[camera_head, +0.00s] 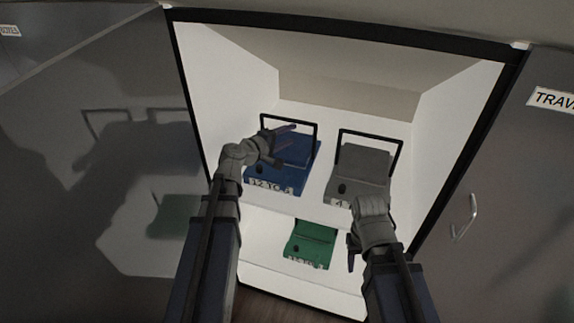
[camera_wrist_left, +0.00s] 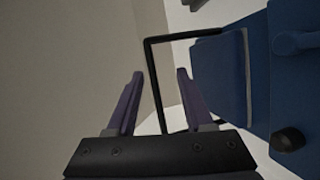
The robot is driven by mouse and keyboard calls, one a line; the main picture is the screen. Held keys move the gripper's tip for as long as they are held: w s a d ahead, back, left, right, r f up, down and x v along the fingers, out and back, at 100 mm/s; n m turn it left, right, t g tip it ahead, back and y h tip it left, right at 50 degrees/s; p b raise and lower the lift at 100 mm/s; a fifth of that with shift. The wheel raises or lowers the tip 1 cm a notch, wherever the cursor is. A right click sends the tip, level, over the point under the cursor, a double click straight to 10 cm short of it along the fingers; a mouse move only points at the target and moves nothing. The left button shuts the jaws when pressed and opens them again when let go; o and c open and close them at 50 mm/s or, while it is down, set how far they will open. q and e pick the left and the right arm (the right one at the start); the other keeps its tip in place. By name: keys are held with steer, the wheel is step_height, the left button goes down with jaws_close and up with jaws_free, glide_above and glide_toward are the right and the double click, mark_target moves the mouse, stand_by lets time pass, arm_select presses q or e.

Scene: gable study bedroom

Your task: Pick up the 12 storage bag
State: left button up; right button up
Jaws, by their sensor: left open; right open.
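The blue storage bag (camera_head: 268,180), with a label that seems to begin "12 TO", sits on the upper shelf at left. Its black handle (camera_head: 290,116) stands upright. My left gripper (camera_head: 289,144) is open, in front of the bag and near its handle. In the left wrist view, the blue bag (camera_wrist_left: 275,80) fills the right side. One bar of the handle (camera_wrist_left: 153,72) appears between the open fingers of my left gripper (camera_wrist_left: 160,74); I cannot tell whether they touch it. My right gripper (camera_head: 354,252) is open, low before the grey bag, its fingers partly hidden.
A grey bag (camera_head: 362,170) with a black handle stands to the right on the same shelf. A green bag (camera_head: 311,247) sits on the lower level. The white cabinet has dark side edges. A grey door (camera_head: 500,190) with a handle is at right.

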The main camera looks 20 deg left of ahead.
mark_target(291, 121)
arm_select(q)
steer(key=shift+n+t+y, duration=0.5)
steer(key=shift+n+t, duration=0.1)
steer(key=shift+n, duration=0.2)
steer(key=w, duration=0.2)
steer(key=w+a+b, duration=0.1)
steer(key=w, duration=0.5)
steer(key=shift+w+a+f, duration=0.2)
steer(key=shift+f, duration=0.1)
steer(key=shift+w+d, duration=0.15)
steer(key=shift+w, duration=0.1)
steer(key=shift+c, duration=0.3)
jaws_close()
